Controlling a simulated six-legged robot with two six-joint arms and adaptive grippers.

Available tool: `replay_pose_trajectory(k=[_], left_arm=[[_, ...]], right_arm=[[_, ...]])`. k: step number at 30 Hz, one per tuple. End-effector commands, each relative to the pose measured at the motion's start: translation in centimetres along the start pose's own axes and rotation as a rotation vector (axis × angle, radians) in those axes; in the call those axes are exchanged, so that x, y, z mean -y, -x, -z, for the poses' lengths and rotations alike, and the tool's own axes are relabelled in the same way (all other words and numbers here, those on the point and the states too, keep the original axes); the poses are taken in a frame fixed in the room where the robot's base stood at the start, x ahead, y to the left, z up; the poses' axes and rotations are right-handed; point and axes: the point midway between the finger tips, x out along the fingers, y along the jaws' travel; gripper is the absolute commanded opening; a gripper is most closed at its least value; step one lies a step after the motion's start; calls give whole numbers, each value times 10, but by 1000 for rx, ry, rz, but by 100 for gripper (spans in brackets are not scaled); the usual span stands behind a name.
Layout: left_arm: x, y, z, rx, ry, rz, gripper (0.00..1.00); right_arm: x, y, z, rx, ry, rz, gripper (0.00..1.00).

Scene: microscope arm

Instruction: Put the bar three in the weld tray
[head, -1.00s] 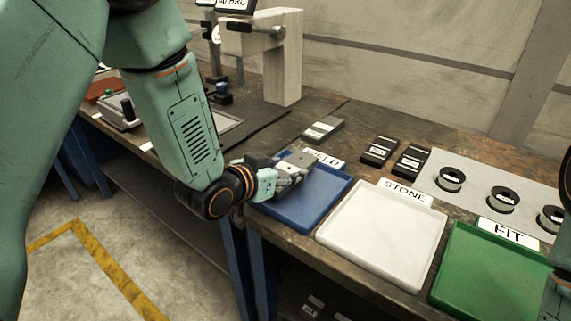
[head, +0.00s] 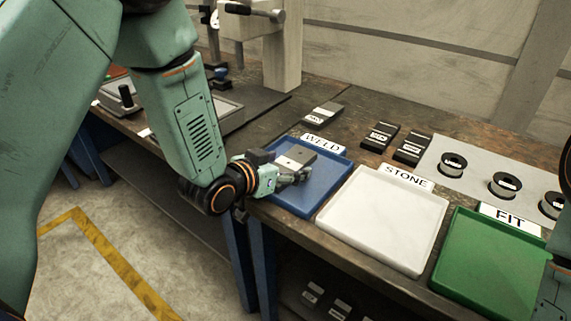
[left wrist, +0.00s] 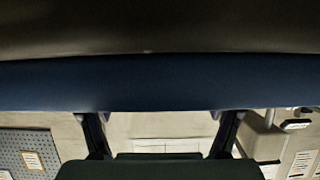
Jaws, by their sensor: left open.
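A flat grey metal bar (head: 300,157) is over the left part of this tray, at the fingers of my left gripper (head: 294,174). Its number cannot be read, so I cannot tell that it is bar three. My left gripper is open, and its fingers stand apart in the left wrist view (left wrist: 162,132). Whether the bar touches the tray floor or still rests on a finger is unclear. The bar cannot be made out in the left wrist view. My right gripper is not in view.
A white STONE tray (head: 385,222) and a green FIT tray (head: 490,262) stand to the right. Behind them lie a grey bar (head: 325,112), two dark labelled bars (head: 380,134) and several round spools (head: 453,163). A press-like stand (head: 282,55) is at the back left.

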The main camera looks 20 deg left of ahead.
Motion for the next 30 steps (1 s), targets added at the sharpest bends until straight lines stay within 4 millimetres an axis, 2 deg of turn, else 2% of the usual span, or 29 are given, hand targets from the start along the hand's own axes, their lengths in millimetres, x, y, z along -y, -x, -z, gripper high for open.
replay_pose_trajectory(k=[8,11,19,30], left_arm=[[0,2,4,-1,0,0,79],[1,14,3,1,4,2,79],[0,65,4,0,8,1,79],[1,108,4,1,6,3,79]], right_arm=[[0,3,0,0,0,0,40],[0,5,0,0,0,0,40],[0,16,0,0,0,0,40],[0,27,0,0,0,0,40]])
